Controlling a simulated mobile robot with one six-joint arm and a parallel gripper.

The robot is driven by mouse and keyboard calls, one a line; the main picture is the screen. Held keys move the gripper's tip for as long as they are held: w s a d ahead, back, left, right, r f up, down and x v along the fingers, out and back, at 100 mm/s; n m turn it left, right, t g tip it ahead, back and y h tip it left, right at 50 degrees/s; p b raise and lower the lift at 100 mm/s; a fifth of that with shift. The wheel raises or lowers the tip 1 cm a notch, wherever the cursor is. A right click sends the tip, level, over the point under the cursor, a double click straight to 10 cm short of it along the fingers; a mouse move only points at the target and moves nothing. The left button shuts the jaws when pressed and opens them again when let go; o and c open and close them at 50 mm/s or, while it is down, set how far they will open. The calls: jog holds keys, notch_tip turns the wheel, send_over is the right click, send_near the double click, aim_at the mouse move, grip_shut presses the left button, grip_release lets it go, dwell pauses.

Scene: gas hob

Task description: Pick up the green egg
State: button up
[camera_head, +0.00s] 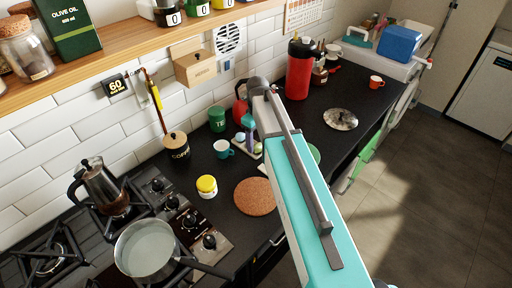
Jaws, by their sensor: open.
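A small pale egg holder (257,154) stands on the black counter near the wall, partly hidden by my arm. A pale green-blue egg (240,137) shows at its left side. The eggs are small, so I cannot tell for sure which is the green one. My gripper (248,134) points down over the holder, close to the eggs. Its jaws are open. The fingertips are small and partly merge with the eggs, and I cannot see whether they touch one. My teal forearm hides the area to the right.
A cork mat (255,197) and yellow jar (207,187) lie nearer. A saucepan (146,248) sits on the hob. The counter around the metal lid (341,119) is mostly free.

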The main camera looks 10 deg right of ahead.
jog(key=shift+f, duration=0.85)
jog(key=c, duration=0.8)
